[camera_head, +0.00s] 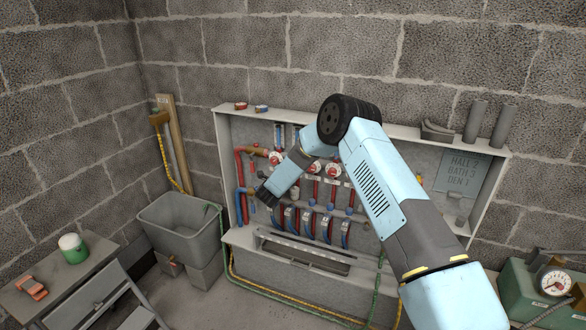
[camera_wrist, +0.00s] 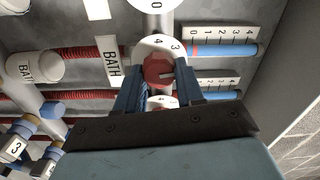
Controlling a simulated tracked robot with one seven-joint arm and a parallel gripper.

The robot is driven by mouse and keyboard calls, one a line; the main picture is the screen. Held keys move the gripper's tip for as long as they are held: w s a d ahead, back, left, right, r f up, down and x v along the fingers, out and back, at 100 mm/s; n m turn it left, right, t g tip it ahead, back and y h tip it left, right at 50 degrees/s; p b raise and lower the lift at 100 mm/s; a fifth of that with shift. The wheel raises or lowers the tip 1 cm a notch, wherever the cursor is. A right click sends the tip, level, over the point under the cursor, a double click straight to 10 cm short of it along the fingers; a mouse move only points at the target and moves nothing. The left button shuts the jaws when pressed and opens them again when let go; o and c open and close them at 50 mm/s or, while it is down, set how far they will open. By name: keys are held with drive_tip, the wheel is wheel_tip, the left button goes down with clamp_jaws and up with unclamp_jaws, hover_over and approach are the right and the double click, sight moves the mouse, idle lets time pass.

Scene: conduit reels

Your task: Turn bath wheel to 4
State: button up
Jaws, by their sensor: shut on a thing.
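The bath wheel (camera_wrist: 155,70) is a red faceted knob on a white dial, with a BATH label (camera_wrist: 112,60) to its left in the wrist view. The dial shows a 4 above the knob and a 3 at its upper right. A pale mark on the knob points roughly right; the exact setting is unclear. My gripper (camera_wrist: 158,80) has its blue fingers on either side of the knob, shut on it. In the head view my gripper (camera_head: 267,193) reaches the lower left of the manifold cabinet (camera_head: 370,116), and I cannot make out the bath wheel there.
Numbered scales (camera_wrist: 222,33) with blue tubes lie right of the dial. A sign (camera_head: 464,170) inside the cabinet appears to read HALL 3, BATH 3, DEN 1. Red and blue pipes crowd around my gripper. A grey tub (camera_head: 180,235) and a bench (camera_head: 60,270) stand left.

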drive_tip(key=shift+s+a+f+n, duration=0.1)
drive_tip(key=shift+n, duration=2.6)
drive_tip(key=shift+w+a+f+n, duration=0.1)
drive_tip(key=shift+n, duration=2.6)
drive_tip(key=shift+s+a+f+n, duration=0.1)
drive_tip(key=shift+n, duration=2.6)
drive_tip(key=shift+d, duration=0.1)
drive_tip(key=o, duration=0.8)
drive_tip(key=shift+o, duration=1.2)
drive_tip(key=shift+r, duration=0.25)
